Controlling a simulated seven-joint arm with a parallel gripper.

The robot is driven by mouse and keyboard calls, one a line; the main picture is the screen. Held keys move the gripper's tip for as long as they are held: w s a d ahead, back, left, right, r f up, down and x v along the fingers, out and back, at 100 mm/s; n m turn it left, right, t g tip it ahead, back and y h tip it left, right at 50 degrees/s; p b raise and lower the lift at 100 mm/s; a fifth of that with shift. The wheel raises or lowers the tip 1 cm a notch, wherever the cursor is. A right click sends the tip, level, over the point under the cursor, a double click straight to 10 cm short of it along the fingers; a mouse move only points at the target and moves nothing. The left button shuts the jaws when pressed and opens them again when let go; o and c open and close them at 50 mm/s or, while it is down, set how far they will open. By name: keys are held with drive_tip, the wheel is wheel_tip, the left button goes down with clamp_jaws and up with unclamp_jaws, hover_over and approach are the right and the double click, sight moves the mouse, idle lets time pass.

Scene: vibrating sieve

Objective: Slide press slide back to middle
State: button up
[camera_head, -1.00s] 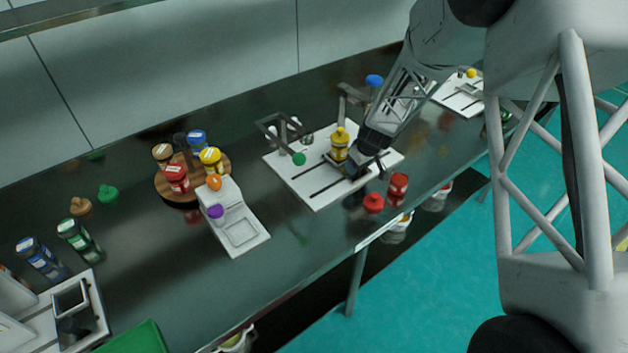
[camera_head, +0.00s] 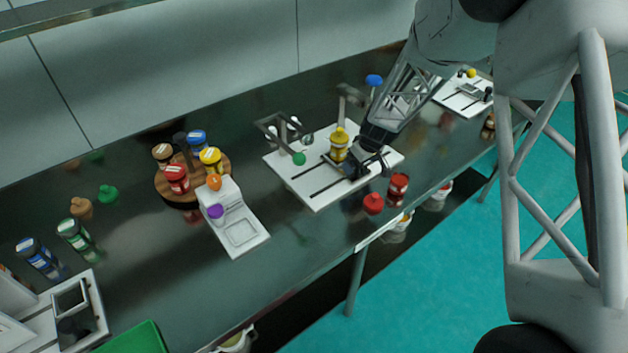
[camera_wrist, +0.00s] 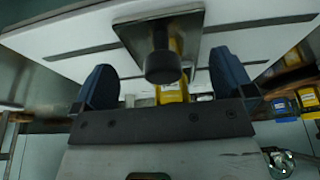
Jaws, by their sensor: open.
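The press is a white slab (camera_head: 318,197) with dark slots, mid-bench in the head view. A yellow jar (camera_head: 339,145) stands upright on it, beside my gripper. My gripper (camera_head: 371,168) is low over the slab's right part, fingers open. In the wrist view, my gripper's two blue fingers (camera_wrist: 168,88) stand apart on either side of a dark round knob (camera_wrist: 163,67). The knob sits on a grey metal slide plate (camera_wrist: 190,30), above the slotted white slab (camera_wrist: 75,35). The yellow jar (camera_wrist: 173,93) shows partly behind the knob. I cannot tell whether a finger touches the knob.
A white device (camera_head: 238,224) and wooden carousel (camera_head: 162,186) are at left.

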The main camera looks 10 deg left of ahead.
drive_tip(key=v, duration=0.7)
idle(0.5)
drive_tip(key=shift+s+d+r, duration=0.1)
drive_tip(key=shift+r, duration=0.1)
drive_tip(key=s+d+r+m, duration=0.2)
drive_tip(key=s+d+r, duration=0.2)
drive_tip(key=s+r, duration=0.5)
drive_tip(key=s+d+r+m, duration=0.2)
drive_tip(key=s+d+r, duration=0.1)
drive_tip(key=s+r, duration=0.65)
drive_tip(key=s+d+r+m+h, duration=0.1)
drive_tip(key=s+d+r+m, duration=0.1)
drive_tip(key=s, duration=1)
drive_tip(key=s+d+r+m+h, duration=0.1)
drive_tip(key=s+d+r+m, duration=0.1)
drive_tip(key=s, duration=1)
drive_tip(key=shift+d+r+m, duration=0.15)
drive_tip(key=shift+d+m, duration=0.45)
drive_tip(key=shift+d, duration=0.45)
